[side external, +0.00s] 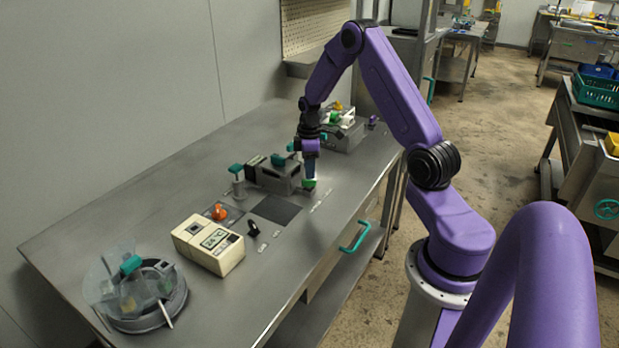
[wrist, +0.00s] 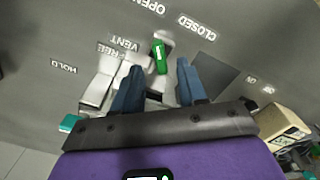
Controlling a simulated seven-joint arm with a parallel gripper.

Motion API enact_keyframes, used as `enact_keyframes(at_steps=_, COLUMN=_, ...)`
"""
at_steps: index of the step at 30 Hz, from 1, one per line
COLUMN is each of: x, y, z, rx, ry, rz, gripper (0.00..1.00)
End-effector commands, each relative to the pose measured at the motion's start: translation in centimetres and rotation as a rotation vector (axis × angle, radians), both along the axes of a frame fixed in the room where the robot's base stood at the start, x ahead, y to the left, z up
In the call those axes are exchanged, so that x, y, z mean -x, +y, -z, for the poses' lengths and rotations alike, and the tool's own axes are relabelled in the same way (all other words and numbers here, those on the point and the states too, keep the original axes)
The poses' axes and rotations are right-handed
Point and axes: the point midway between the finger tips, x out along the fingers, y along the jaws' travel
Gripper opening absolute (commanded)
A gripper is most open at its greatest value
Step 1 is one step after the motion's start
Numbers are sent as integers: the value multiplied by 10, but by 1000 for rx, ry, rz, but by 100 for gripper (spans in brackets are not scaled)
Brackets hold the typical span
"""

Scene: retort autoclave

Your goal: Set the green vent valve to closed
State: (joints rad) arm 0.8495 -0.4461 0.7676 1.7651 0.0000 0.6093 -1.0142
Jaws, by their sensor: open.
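The green vent valve (wrist: 159,57) is a small green handle with a white mark, near the OPEN and CLOSED labels in the wrist view. Its long axis runs roughly up the picture, its far end leaning slightly toward OPEN rather than CLOSED. My gripper (wrist: 159,70) is open, with one blue finger on each side of the handle's near end; contact cannot be told. In the side view my gripper (side external: 311,172) points down just above the green valve (side external: 309,184), at the bench's front half. The valve's base is partly hidden.
A grey box with teal handle (side external: 272,176) stands close left of my gripper. Further left are an orange knob (side external: 218,211), a cream display unit (side external: 208,245) and a round lidded vessel (side external: 140,298). Another device (side external: 342,133) stands behind. The bench's front strip is mostly clear.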

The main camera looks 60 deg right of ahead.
Motion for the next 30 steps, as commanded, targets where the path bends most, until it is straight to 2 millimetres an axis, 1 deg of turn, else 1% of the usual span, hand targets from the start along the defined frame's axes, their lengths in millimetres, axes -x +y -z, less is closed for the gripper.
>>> enact_keyframes(at_steps=1, x=1, y=0, z=9, rx=-1, ry=3, rz=0, gripper=42)
enact_keyframes(at_steps=3, x=1, y=1, z=19, rx=-1, ry=3, rz=0, gripper=42)
enact_keyframes(at_steps=6, x=0, y=0, z=29, rx=-1, ry=2, rz=0, gripper=42)
enact_keyframes(at_steps=9, x=0, y=0, z=36, rx=0, ry=0, rz=0, gripper=42)
enact_keyframes(at_steps=12, x=0, y=0, z=39, rx=0, ry=0, rz=0, gripper=42)
enact_keyframes(at_steps=20, x=0, y=0, z=40, rx=1, ry=-1, rz=0, gripper=42)
enact_keyframes(at_steps=23, x=0, y=0, z=40, rx=1, ry=-1, rz=0, gripper=12)
enact_keyframes(at_steps=24, x=0, y=0, z=40, rx=1, ry=-1, rz=0, gripper=0)
enact_keyframes(at_steps=30, x=0, y=0, z=39, rx=0, ry=0, rz=2, gripper=0)
